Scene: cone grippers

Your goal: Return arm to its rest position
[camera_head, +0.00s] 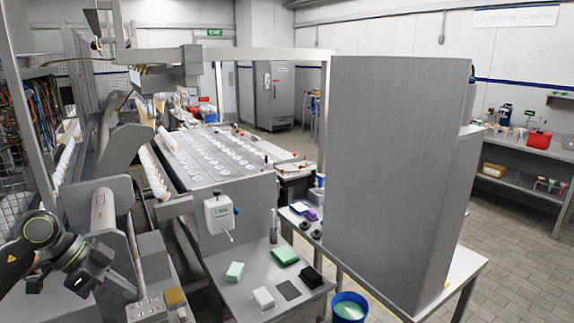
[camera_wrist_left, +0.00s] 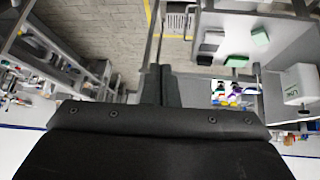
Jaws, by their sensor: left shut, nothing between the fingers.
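My left arm comes in at the lower left of the head view, dark with a green ring at a joint. My left gripper (camera_head: 122,287) is beside the grey machine frame. In the wrist view its dark fingers (camera_wrist_left: 161,86) are together with nothing between them. The wrist picture looks turned over, with the bench at its upper right. My right arm and gripper are not in view.
A blue bucket (camera_head: 349,307) and tall grey cabinet (camera_head: 390,170) stand right.

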